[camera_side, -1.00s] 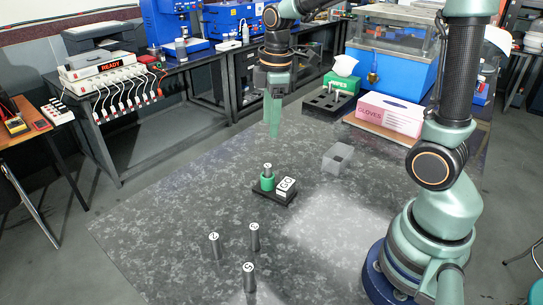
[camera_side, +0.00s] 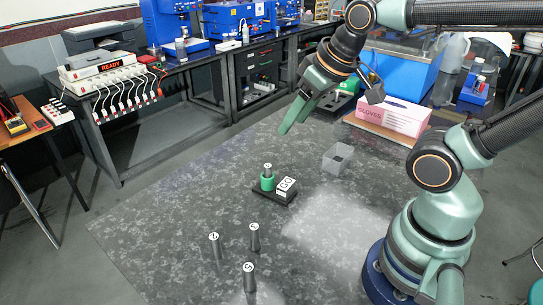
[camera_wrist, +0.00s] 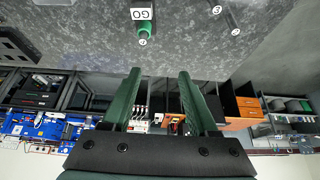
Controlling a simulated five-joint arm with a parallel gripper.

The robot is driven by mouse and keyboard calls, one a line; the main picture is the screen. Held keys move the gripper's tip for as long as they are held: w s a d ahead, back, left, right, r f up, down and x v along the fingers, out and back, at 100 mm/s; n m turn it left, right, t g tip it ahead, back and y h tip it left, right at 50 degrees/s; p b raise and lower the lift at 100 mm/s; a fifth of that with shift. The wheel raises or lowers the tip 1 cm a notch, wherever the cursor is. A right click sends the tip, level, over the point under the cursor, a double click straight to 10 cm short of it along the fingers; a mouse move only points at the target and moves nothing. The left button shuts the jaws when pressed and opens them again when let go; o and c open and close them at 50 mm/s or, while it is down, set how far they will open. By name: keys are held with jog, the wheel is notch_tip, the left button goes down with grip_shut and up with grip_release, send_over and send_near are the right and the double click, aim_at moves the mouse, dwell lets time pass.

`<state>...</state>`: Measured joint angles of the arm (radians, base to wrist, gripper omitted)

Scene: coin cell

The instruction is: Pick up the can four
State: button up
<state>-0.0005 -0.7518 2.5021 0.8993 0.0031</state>
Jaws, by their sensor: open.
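Small dark cans with white numbered tops stand on the speckled table. One can (camera_side: 268,167) stands upright in a green ring holder (camera_side: 266,183) on a dark base; its number is too small to read surely. Three more stand at the front: one marked 2 (camera_side: 214,245), one behind it to the right (camera_side: 254,238), and one marked 5 (camera_side: 249,278). I cannot tell which is can four. My gripper (camera_side: 287,129) is open and empty, tilted down-left above the table, behind the holder. In the wrist view, its fingers (camera_wrist: 160,74) are spread apart, and the held can (camera_wrist: 142,42) shows beyond them.
A white GO block (camera_side: 286,186) sits on the base beside the green holder. A clear grey open box (camera_side: 337,159) stands to the right. A pink glove box (camera_side: 392,117) lies at the back right. The table's left part is bare.

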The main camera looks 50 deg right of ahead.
jog(key=shift+w, duration=0.1)
dwell(0.7)
jog(key=n+g, duration=0.6)
jog(key=n, duration=1.2)
send_near(268, 166)
jog(key=f, duration=0.4)
jog(key=shift+s+f, duration=0.15)
jog(key=shift+s, duration=0.2)
jog(key=shift+w+f, duration=0.1)
jog(key=shift+f, duration=1.4)
jog(key=shift+w+f, duration=0.15)
jog(key=shift+f, duration=1.35)
grip_shut()
